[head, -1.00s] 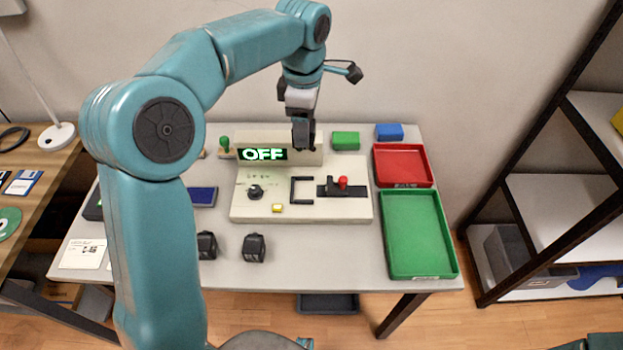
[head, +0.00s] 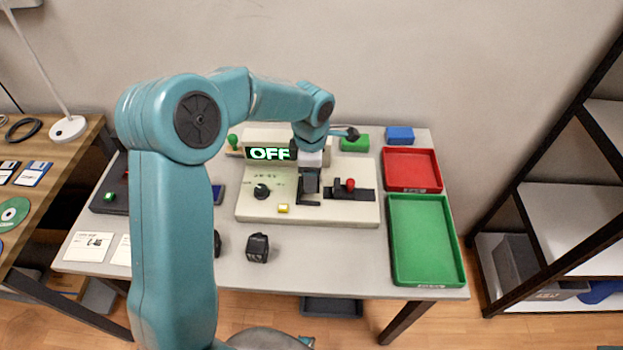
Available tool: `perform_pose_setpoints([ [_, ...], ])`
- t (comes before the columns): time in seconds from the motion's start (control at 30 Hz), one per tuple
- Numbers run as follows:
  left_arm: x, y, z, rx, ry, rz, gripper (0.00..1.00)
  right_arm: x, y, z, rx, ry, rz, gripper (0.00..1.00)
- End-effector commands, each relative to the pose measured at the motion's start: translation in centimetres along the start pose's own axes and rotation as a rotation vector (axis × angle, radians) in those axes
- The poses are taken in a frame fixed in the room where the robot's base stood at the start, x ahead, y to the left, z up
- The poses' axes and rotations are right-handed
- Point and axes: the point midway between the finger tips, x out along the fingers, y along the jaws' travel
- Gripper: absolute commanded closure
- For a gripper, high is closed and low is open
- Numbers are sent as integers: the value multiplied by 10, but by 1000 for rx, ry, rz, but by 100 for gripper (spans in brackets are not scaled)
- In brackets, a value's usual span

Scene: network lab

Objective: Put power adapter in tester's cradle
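The tester (head: 360,212) is a cream panel on the table. Its display (head: 269,153) reads OFF. The cradle (head: 308,203), a dark bracket in the panel's middle, is mostly hidden behind my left gripper (head: 310,188). That gripper points down at the cradle; its fingers are small and dark, so I cannot tell whether they are apart or hold an adapter. A black power adapter (head: 257,248) lies on the table in front of the tester. A second black one (head: 217,243) is mostly hidden by my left arm. My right gripper is out of view.
A red-knobbed slider (head: 350,186), a black dial (head: 261,191) and a yellow button (head: 283,208) are on the tester. A red tray (head: 411,170) and a green tray (head: 426,240) stand empty at the right. Green and blue blocks (head: 399,134) sit behind. The front table is partly clear.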

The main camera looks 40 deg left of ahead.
Motion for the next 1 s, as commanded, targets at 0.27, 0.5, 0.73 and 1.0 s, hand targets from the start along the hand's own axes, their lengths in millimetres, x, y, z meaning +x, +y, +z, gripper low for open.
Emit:
perform_pose_setpoints([
  [0.27, 31, 0, 1, 0, 1, -1, 80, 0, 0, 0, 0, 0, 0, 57],
  [0.5, 32, 0, 1, 0, 1, 0, 80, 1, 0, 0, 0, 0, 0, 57],
  [0.73, 33, 0, 1, 0, 1, -1, 13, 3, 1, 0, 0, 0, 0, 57],
  [1.0, 31, 0, 1, 0, 1, -1, 13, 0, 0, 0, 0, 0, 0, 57],
])
